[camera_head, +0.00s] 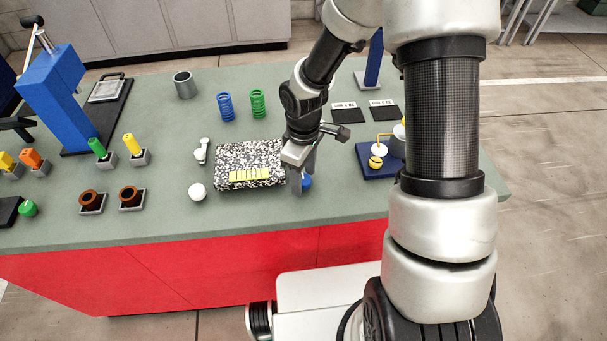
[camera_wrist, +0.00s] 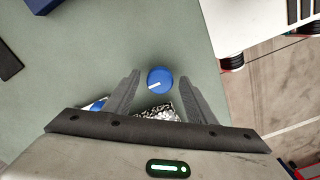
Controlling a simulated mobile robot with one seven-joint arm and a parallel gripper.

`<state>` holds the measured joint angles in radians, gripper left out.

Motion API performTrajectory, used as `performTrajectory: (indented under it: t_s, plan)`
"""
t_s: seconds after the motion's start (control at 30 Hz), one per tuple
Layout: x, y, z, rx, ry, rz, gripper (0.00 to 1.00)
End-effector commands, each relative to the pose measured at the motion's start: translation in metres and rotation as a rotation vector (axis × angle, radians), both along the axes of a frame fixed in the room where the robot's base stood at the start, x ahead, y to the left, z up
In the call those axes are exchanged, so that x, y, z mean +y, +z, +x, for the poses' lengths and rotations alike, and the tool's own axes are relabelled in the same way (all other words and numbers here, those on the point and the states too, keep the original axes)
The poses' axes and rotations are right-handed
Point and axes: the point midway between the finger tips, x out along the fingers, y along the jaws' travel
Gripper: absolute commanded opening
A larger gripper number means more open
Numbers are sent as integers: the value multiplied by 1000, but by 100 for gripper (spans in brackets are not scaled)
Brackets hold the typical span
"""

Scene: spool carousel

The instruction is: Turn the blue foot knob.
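The blue foot knob (camera_wrist: 160,80) is a round blue cap with a white line across part of its top. In the wrist view it lies between the two finger ends of my gripper (camera_wrist: 159,74), with a gap on each side. In the head view the blue knob (camera_head: 307,182) sits at the right front of the black-and-white speckled slab (camera_head: 222,162), partly hidden by my gripper (camera_head: 298,185). My fingers are apart and hold nothing. In the wrist view another blue-and-white piece (camera_wrist: 95,106) shows beside the left finger, mostly hidden.
A yellow strip (camera_head: 249,174) lies on the slab. A white ball-like knob (camera_head: 197,191) stands to its left. Blue (camera_head: 226,107) and green (camera_head: 258,103) coils stand behind. A dark blue block (camera_head: 376,163) with yellow parts is to the right. The green tabletop's front edge is close.

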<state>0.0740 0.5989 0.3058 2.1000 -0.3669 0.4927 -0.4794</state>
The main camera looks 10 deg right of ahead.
Motion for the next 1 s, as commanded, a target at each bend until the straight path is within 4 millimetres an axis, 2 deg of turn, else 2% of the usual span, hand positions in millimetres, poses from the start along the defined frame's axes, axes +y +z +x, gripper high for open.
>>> performTrajectory:
  t_s: [0.03,0.23,0.57,1.0]
  plan:
    - [0,0,0,0,0,0,42]
    - [0,0,0,0,0,0,10]
    - [0,0,0,-1,-48,-1,10]
    - [0,-2,1,-2,-374,0,10]
